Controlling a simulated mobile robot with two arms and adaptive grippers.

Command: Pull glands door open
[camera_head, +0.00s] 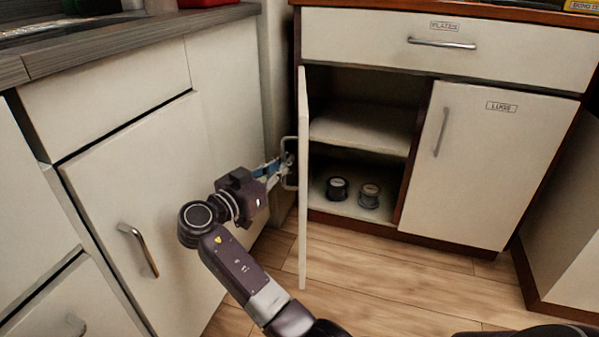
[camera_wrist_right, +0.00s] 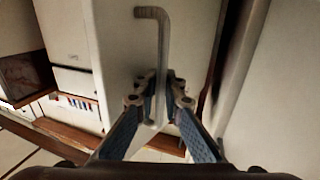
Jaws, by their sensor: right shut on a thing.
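The open cabinet door (camera_head: 303,215) stands swung out nearly edge-on to the head camera, at the left side of the cabinet under the drawer. No glands label can be read on it from here. Its metal handle (camera_head: 291,172) is on the door's left-facing side. My right gripper (camera_head: 285,165) is shut on this handle. In the right wrist view the handle (camera_wrist_right: 152,40) runs down between the fingers of my right gripper (camera_wrist_right: 157,88), with the pale door face (camera_wrist_right: 125,65) behind it. My left gripper is in neither view.
The opened compartment holds a shelf (camera_head: 358,132) and two dark spools (camera_head: 369,195) at its bottom. The LUGS door (camera_head: 485,165) and the PLATES drawer (camera_head: 455,30) are shut. Counter cabinets (camera_head: 140,180) stand close on the left. Wooden floor (camera_head: 400,275) is clear in front.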

